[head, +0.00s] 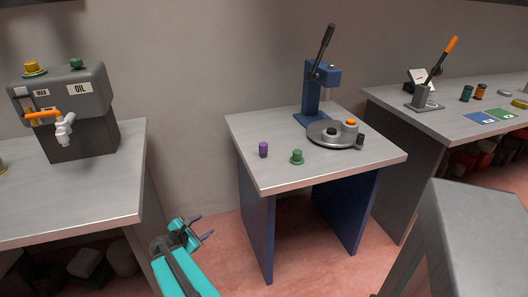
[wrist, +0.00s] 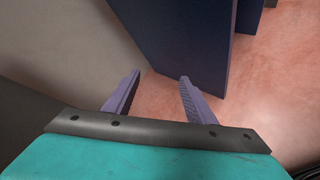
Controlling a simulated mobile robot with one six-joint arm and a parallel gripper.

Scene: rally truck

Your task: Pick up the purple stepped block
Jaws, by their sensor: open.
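The purple stepped block (head: 263,150) stands upright near the left edge of the middle table's top (head: 290,175). It is small and looks like a short cylinder; its steps are hard to make out. My gripper (head: 205,228) is open and empty, low in front of the table and to the left of its side panel, below the tabletop. In the wrist view my gripper (wrist: 158,85) shows two purple-grey fingers apart over the pink floor. The block is not in the wrist view.
A green stepped piece (head: 297,157) stands right of the block. Behind are a round grey turntable (head: 336,134) and a blue lever press (head: 313,90). The table's dark blue panel (wrist: 190,40) is just ahead of my fingers. An oil dispenser (head: 75,105) stands on the left bench.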

